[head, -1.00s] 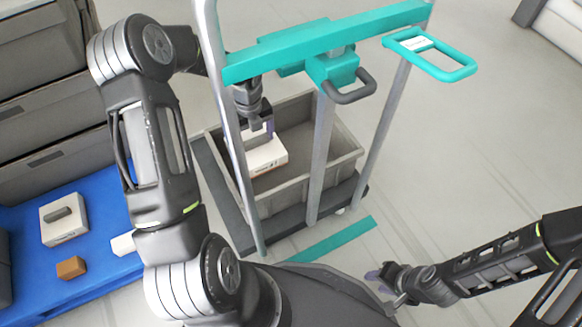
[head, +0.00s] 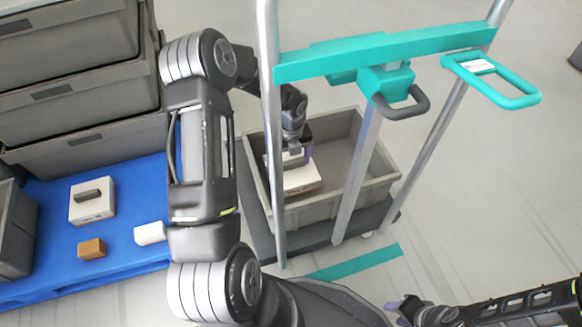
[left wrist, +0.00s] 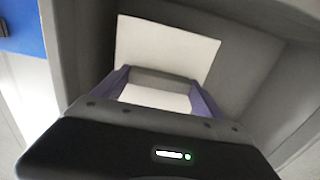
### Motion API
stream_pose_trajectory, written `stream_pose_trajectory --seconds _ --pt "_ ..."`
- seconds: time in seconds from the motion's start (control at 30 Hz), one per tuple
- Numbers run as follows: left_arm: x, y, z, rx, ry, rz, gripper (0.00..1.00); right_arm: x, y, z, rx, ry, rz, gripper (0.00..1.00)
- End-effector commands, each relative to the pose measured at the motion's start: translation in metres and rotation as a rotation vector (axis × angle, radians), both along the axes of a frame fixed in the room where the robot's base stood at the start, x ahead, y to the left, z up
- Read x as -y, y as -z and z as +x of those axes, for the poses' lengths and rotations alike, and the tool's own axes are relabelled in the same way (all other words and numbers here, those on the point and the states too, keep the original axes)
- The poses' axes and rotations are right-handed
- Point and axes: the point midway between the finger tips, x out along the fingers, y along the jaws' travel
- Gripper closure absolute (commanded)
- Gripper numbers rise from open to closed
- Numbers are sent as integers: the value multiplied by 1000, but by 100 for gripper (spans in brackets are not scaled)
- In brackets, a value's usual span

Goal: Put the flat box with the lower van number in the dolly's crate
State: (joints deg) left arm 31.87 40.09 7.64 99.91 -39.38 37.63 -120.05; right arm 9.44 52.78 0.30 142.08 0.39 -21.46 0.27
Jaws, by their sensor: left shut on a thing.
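A white flat box (head: 300,180) is inside the dolly's grey crate (head: 345,190), at its left side. My left gripper (head: 297,160) reaches down into the crate and is shut on this box's handle. In the left wrist view the box (left wrist: 170,45) lies between the purple fingertips (left wrist: 158,88) and the crate wall. A second white flat box (head: 92,203) with a dark grey handle sits on the blue pallet (head: 130,265). The van numbers are too small to read. My right gripper (head: 400,305) is at the bottom edge, apart from everything; its jaws are unclear.
The dolly's teal crossbar (head: 385,52) and grey posts (head: 358,170) stand around the crate. A small brown box (head: 91,249) and a small white box (head: 150,233) lie on the pallet. Stacked grey crates (head: 75,90) stand behind.

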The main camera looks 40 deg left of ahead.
Motion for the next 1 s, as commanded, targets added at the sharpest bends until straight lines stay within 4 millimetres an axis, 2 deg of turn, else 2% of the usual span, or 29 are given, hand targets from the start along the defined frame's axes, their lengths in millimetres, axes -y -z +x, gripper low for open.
stream_pose_trajectory --seconds 0.23,0.67,0.7,0.9,1.0 --pt "0 34 0 -1 0 -1 91 0 17 2 6 3 -1 64" --pt "0 39 0 0 0 0 91 0 18 3 8 4 -1 64" --pt "0 39 0 -1 0 0 17 0 18 3 8 4 -1 64" --pt "0 38 -1 -1 0 0 1 0 17 3 8 4 -1 64" --pt "0 38 -1 -1 0 0 0 0 17 3 8 4 -1 64"
